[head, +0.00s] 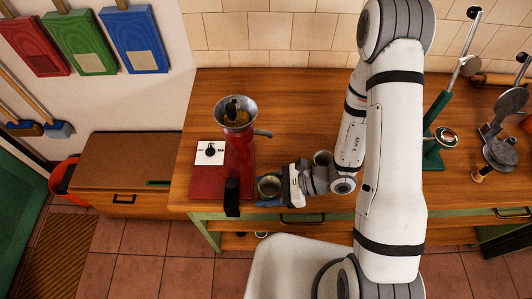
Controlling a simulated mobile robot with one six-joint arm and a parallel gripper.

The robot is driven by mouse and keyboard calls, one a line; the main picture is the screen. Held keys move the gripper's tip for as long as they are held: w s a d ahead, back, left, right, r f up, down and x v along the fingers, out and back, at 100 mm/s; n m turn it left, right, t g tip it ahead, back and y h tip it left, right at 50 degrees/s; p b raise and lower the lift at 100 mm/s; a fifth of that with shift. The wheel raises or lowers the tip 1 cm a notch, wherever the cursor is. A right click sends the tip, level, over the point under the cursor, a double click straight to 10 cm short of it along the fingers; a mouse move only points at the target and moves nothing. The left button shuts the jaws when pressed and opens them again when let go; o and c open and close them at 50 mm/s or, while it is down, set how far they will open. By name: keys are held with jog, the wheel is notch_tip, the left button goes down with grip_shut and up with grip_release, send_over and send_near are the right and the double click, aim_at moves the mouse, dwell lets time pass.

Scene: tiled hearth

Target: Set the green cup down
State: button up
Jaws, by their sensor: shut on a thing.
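My gripper (270,197) is shut on a small cup with a dull green inside, the green cup (269,186). The cup is upright with its round mouth facing up, at the front of the wooden counter (310,85). The fingers hide parts of its sides. I cannot tell whether its base touches the counter or hangs a little above it. The cup is just right of the red base of a machine.
The red machine (238,150) with a metal hopper stands left of the cup, its dark handle (232,195) close by. Another cup-like vessel (322,158) is behind my wrist. A green stand (434,150) is on the right. The counter's back middle is clear.

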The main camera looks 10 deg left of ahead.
aim_at(266, 180)
jog(key=shift+w+a+f+b, duration=0.2)
jog(key=shift+w+b, duration=0.5)
jog(key=shift+b, duration=1.15)
jog(key=shift+w+a+f+b, duration=0.15)
jog(key=shift+w+b, duration=0.55)
jog(key=shift+b, duration=1.15)
jog(key=shift+w+a+r, duration=0.1)
jog(key=shift+w+r, duration=0.15)
jog(key=w, duration=0.2)
jog(key=w+a+p, duration=0.1)
jog(key=w, duration=0.2)
jog(key=w+p, duration=0.1)
jog(key=w, duration=0.1)
jog(key=shift+w+a+r, duration=0.15)
jog(key=shift+w+a, duration=0.1)
jog(key=shift+a, duration=0.15)
jog(key=w+p, duration=0.1)
jog(key=w, duration=0.1)
jog(key=w+a, duration=0.1)
jog(key=w, duration=0.1)
jog(key=shift+r+p, duration=0.1)
jog(key=shift+p, duration=0.25)
jog(key=shift+s+d+f, duration=0.1)
jog(key=shift+f, duration=0.8)
jog(key=shift+f, duration=0.1)
jog(key=shift+f, duration=0.15)
jog(key=o, duration=1.1)
